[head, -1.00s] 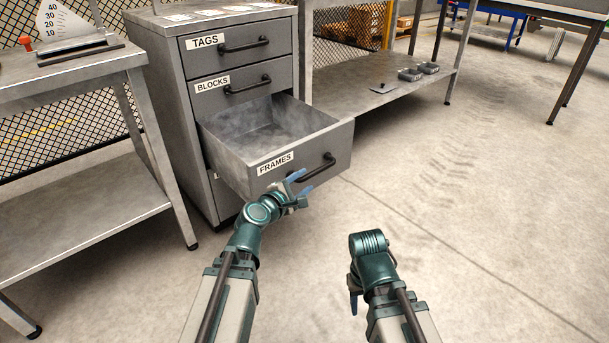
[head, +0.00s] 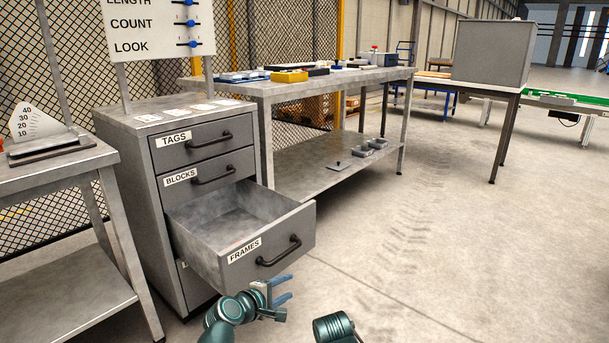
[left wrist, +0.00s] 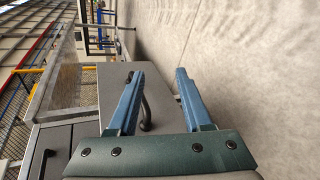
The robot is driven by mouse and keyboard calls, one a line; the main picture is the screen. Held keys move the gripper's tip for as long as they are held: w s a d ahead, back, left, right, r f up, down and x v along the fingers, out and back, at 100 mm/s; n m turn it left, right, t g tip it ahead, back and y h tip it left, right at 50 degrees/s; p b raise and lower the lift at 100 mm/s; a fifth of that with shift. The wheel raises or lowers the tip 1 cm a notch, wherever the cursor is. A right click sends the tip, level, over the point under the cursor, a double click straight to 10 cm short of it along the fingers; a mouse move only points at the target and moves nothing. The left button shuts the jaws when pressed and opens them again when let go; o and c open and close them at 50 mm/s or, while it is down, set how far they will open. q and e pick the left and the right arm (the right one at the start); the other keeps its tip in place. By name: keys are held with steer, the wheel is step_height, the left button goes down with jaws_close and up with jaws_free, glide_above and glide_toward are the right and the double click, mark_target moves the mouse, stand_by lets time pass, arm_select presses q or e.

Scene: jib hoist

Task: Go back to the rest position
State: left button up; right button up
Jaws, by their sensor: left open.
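My left gripper (head: 284,291) is open and empty, just below and in front of the pulled-out FRAMES drawer (head: 290,225). In the head view the handle (head: 279,251) is clear of the fingers. The FRAMES drawer is open and looks empty. My right arm shows only as a teal wrist (head: 335,328) at the bottom edge; its gripper is out of the picture.
The grey cabinet (head: 130,200) has its TAGS drawer (head: 200,141) and BLOCKS drawer (head: 208,174) shut. A bench (head: 75,165) stands to the left, and a long table (head: 340,80) with several items stands behind. The floor (head: 430,240) to the right is open.

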arm_select(q)
steer(key=s+d+m+g+y+p, duration=0.2)
steer(key=s+d+m+g+p, duration=0.5)
steer(key=s+m, duration=0.45)
steer(key=s+a+r+m+g+y+p, duration=0.3)
steer(key=s+a+m+g+y+p, duration=0.25)
steer(key=s+m+p, duration=0.2)
step_height(320, 180, up, 37)
steer(key=s+p, duration=0.1)
steer(key=p, duration=3.5)
steer(key=shift+n+t+y, duration=0.3)
steer(key=shift+t+y, duration=0.05)
steer(key=shift+t, duration=0.1)
arm_select(e)
step_height(320, 180, up, 53)
arm_select(q)
steer(key=shift+s+d+f, duration=0.1)
arm_select(e)
steer(key=shift+s, duration=0.1)
